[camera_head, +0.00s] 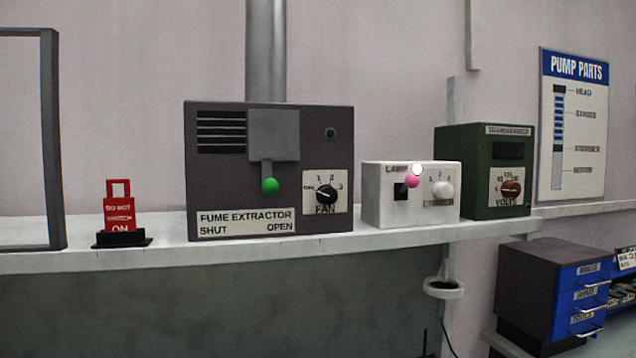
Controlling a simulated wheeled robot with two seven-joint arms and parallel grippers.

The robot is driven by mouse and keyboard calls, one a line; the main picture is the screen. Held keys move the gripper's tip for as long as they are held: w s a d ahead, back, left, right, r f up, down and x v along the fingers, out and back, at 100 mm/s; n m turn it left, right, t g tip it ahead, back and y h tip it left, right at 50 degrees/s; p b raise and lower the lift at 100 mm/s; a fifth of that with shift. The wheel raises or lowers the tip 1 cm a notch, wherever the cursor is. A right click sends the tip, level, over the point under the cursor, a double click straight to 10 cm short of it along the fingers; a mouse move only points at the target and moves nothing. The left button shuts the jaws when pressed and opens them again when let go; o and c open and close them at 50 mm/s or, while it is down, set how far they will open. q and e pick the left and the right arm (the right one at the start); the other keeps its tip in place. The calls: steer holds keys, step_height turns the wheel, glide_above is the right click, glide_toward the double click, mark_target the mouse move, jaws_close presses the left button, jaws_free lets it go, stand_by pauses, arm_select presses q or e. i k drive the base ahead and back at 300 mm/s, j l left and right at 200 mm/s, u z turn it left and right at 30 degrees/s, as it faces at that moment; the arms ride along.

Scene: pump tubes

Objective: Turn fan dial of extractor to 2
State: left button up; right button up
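The fume extractor (230,180) is a dark grey box on the white shelf, with a duct rising from its top. Its fan dial (326,194) is a black knob on a white plate at the lower right of the front, with numbers around it and "FAN" below. The dial's pointer is too small to read for certain. A lever with a green knob (270,186) hangs below a grey plate, between the "SHUT" and "OPEN" labels. Neither of my grippers is in view.
A red "do not switch on" sign (121,212) stands left of the extractor. A white lamp box (412,195) with a pink knob and a dimmer dial, and a green transformer (483,170), stand to its right. A blue-fronted drawer unit (580,300) is lower right. The shelf's front edge (330,245) is clear.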

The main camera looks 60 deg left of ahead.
mark_target(326, 193)
steer(key=j+u, duration=0.1)
steer(key=u, duration=0.35)
steer(key=j+u, duration=0.1)
steer(key=u, duration=0.35)
steer(key=j+u, duration=0.1)
steer(key=u, duration=0.4)
steer(key=j+u, duration=0.1)
steer(key=u, duration=0.35)
steer(key=i+l+u, duration=0.2)
steer(key=l, duration=1.15)
steer(key=k, duration=0.1)
